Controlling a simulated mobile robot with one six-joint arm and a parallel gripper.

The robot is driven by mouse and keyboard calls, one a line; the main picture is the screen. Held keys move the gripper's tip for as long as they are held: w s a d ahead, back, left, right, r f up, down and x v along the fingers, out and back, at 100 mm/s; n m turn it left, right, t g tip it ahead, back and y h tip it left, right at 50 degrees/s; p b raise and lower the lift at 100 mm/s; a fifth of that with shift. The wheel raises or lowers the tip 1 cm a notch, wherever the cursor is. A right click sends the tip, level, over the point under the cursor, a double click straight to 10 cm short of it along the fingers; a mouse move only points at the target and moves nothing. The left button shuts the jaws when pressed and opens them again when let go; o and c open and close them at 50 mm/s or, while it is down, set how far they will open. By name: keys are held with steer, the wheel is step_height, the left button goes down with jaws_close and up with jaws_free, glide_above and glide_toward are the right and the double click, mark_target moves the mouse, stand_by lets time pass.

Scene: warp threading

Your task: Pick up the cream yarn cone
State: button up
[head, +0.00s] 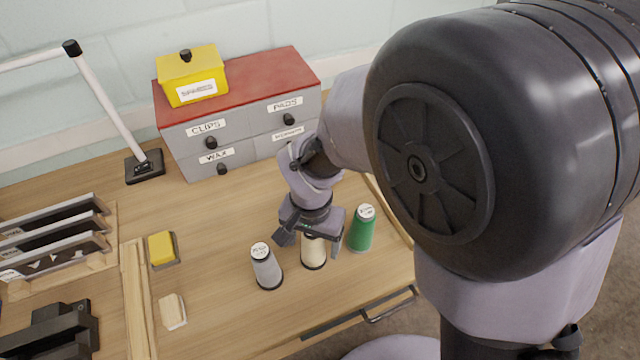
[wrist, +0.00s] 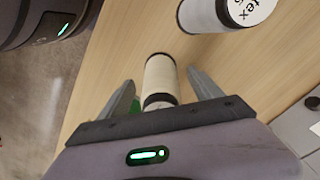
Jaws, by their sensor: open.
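The cream yarn cone (head: 314,254) stands upright on the wooden worktop, between a grey cone (head: 267,270) and a green cone (head: 361,232). My gripper (head: 310,241) is over the cream cone, and its palm hides the cone's top in the head view. In the wrist view the cream cone (wrist: 161,76) lies between my two open fingers (wrist: 162,92), with a gap on each side. A light cone with a printed label (wrist: 228,12) shows at the top, and a bit of green shows by the left finger.
A drawer cabinet (head: 190,160) with a yellow box (head: 193,78) on it stands at the back. A yellow block (head: 161,248), a pale block (head: 172,311) and a rack (head: 60,245) are at left. A drawer handle (head: 390,305) is at the front edge.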

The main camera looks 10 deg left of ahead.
steer(key=shift+f, duration=0.4)
steer(key=shift+r, duration=0.1)
steer(key=shift+c, duration=0.8)
steer(key=c, duration=1.3)
steer(key=shift+r, duration=0.15)
